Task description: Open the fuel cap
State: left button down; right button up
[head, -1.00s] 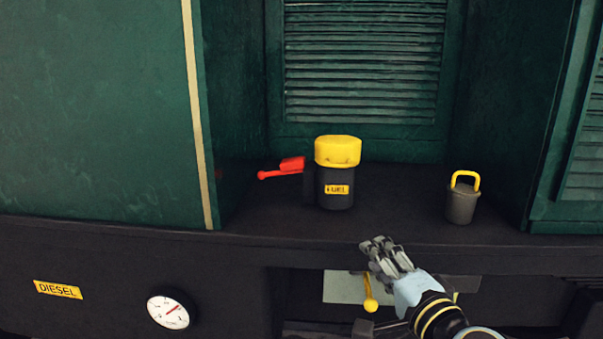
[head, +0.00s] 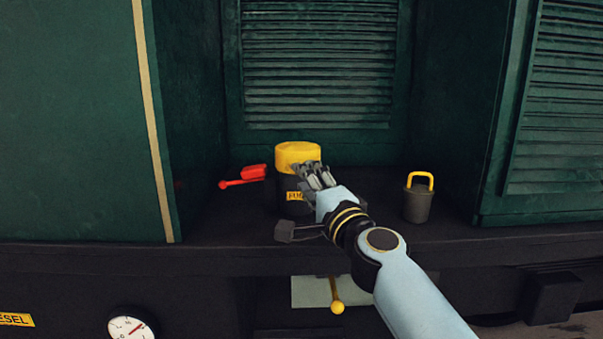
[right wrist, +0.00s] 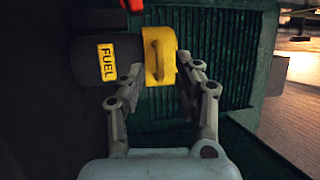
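The fuel filler is a dark cylinder (head: 285,190) with a yellow FUEL label, standing upright on the dark ledge. Its yellow fuel cap (head: 297,153) sits on top. In the right wrist view the cap (right wrist: 160,55) shows a raised yellow handle and lies ahead, between the lines of the two fingers. My right gripper (head: 309,167) is at the front right of the cap and hides part of it and of the cylinder. Its fingers (right wrist: 158,88) stand apart with nothing gripped; I cannot tell whether one touches the cap. My left gripper is not in view.
A red lever (head: 243,177) sticks out left of the filler. A grey bucket-like pot (head: 417,203) with a yellow handle stands to the right. A louvred green panel (head: 318,65) is behind. Below the ledge are a gauge (head: 132,325) and a yellow-knobbed lever (head: 336,306).

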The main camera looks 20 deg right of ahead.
aim_at(298, 158)
jog(key=x, duration=0.2)
jog(key=shift+w, duration=0.25)
grip_shut()
dwell(0.3)
